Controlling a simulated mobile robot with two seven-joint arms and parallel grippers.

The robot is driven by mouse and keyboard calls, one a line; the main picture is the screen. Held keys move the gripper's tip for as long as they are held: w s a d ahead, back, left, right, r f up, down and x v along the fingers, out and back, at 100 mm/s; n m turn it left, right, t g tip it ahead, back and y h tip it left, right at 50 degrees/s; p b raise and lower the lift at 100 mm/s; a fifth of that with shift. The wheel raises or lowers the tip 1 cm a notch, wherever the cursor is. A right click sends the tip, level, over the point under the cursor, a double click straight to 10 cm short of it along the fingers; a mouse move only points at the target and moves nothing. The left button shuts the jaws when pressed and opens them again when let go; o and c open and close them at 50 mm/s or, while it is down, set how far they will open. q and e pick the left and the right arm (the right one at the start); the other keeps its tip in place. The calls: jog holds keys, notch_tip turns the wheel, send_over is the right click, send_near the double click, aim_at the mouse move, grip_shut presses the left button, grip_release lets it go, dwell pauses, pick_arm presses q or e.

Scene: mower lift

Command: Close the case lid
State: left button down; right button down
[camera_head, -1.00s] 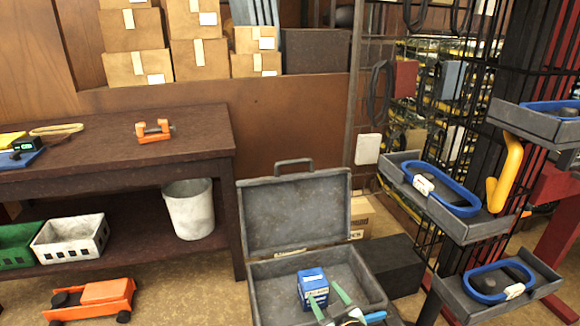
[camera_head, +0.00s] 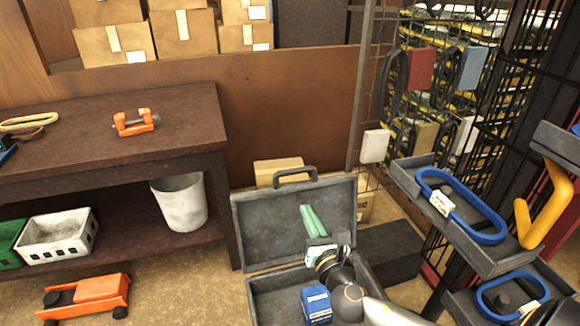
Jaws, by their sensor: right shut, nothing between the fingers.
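The grey case (camera_head: 262,291) stands open on the floor, its lid (camera_head: 262,232) raised upright at the back with a dark handle (camera_head: 295,177) on its top edge. A blue box (camera_head: 316,303) sits inside the case base. My right gripper (camera_head: 311,219) is shut and empty, its green fingers pointing up in front of the lid's inner face. I cannot tell whether the fingertips touch the lid. My right wrist and arm hide the right part of the case base. My left gripper is out of view.
A dark box (camera_head: 391,252) stands right of the case, and a cardboard box (camera_head: 276,171) behind it. A workbench (camera_head: 80,117) is at left. Rack trays with blue-ringed items (camera_head: 460,205) stand close at right. An orange toy-like vehicle (camera_head: 88,297) is on the floor at left.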

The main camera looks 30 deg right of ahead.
aim_at(294, 185)
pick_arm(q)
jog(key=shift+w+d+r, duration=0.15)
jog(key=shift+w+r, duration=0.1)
pick_arm(e)
jog(key=w+d, duration=0.1)
jog(key=w, duration=0.2)
jog(key=w+r+n, duration=0.1)
jog(key=w, duration=0.3)
jog(key=w+d+n, duration=0.1)
jog(key=w, duration=0.2)
jog(key=shift+w+d+r, duration=0.3)
jog(key=shift+r, duration=0.05)
